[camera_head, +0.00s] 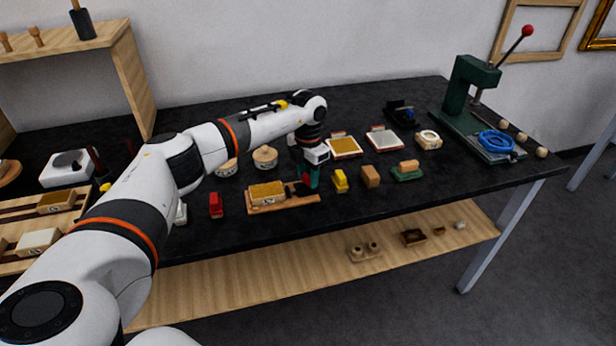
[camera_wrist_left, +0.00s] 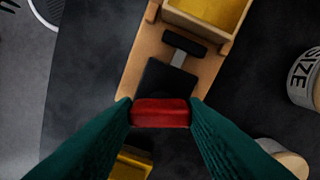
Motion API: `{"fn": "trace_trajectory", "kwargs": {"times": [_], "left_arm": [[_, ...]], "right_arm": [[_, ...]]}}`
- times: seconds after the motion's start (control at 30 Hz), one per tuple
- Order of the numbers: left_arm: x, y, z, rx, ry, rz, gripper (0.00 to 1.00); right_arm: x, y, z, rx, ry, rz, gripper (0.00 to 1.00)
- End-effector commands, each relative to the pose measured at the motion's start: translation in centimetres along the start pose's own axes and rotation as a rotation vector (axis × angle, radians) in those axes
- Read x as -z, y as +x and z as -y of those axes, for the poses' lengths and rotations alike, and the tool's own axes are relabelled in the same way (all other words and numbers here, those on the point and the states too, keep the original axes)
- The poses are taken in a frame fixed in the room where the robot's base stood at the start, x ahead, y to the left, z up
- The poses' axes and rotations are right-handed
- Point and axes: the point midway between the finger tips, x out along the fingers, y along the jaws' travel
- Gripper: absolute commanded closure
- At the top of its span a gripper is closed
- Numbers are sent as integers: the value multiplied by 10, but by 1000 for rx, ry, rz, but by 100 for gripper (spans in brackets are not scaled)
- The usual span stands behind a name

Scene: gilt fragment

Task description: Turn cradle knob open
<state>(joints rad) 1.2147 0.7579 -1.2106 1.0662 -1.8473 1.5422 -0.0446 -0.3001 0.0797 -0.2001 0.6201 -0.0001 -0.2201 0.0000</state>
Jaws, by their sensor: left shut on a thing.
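The wooden cradle (camera_head: 285,204) lies near the table's front edge, with a gilt-topped block (camera_head: 267,192) in it. In the left wrist view, the cradle board (camera_wrist_left: 140,70) carries a black crossbar (camera_wrist_left: 185,43), a grey rod and a black block (camera_wrist_left: 163,83). A red bar (camera_wrist_left: 160,113), which looks like the cradle knob, sits at the end of that row. My left gripper (camera_head: 308,182) points down at the cradle's right end. Its green fingers (camera_wrist_left: 160,115) are shut on the red bar from both sides. The bar's underside is hidden. My right gripper is out of view.
A yellow block (camera_head: 340,181), a brown block (camera_head: 370,176) and a green-based block (camera_head: 407,172) stand right of the cradle. A red block (camera_head: 216,205) stands left. Round jars (camera_head: 265,157) are behind. A green press (camera_head: 468,95) stands far right.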

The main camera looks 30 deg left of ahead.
Motion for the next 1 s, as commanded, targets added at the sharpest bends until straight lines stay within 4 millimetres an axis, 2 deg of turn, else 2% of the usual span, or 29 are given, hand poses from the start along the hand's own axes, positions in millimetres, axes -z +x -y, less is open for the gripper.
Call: {"fn": "trace_trajectory", "kwargs": {"times": [0.2,0.5,1.0], "left_arm": [[1,-1,1,1,178,-5,85],[1,-2,1,1,344,-5,85],[1,-2,1,2,413,-5,85]], "right_arm": [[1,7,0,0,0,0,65],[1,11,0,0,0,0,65],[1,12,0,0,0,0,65]]}}
